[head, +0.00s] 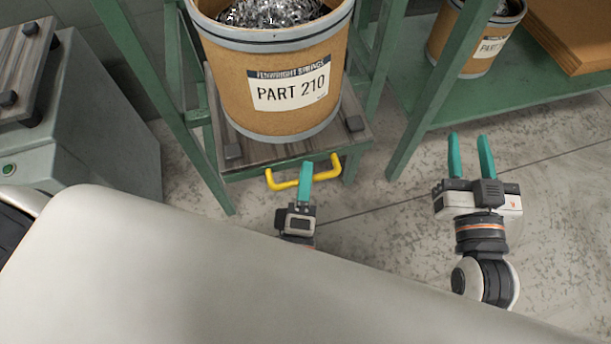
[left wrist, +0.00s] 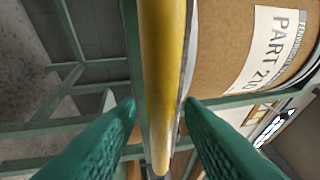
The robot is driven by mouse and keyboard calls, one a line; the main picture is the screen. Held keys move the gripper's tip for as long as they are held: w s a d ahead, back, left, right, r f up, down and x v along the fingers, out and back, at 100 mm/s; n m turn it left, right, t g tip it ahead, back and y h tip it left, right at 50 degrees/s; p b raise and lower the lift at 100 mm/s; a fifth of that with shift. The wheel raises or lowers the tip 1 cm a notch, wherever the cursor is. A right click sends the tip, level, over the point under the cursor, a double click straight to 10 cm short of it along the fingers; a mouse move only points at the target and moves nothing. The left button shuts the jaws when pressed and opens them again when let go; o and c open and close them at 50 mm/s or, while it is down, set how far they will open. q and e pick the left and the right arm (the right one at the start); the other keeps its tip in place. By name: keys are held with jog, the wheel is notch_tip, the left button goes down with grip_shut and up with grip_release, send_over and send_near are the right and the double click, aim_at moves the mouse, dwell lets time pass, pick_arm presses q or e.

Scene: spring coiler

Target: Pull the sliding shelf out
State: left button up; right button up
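The sliding shelf (head: 246,166) is a dark wooden board in a green frame with a yellow handle (head: 284,184) on its front edge. A fibre drum labelled PART 210 (head: 222,95) stands on it. My left gripper (head: 306,170) is at the handle, its fingers overlapping in the head view. In the left wrist view the yellow handle (left wrist: 163,60) runs between the two teal fingers (left wrist: 161,108), with a small gap on each side. My right gripper (head: 471,150) is open and empty, over the floor to the right of the shelf.
Green rack posts (head: 430,100) stand beside the shelf. A second drum (head: 463,55) and a brown carton (head: 570,30) are on a green lower shelf at the right. A grey machine cabinet (head: 95,135) stands at the left. The floor before the shelf is clear.

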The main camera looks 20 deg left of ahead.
pick_arm(q)
jog(key=shift+w, duration=0.1)
grip_shut()
pick_arm(e)
jog(key=shift+r, duration=0.1)
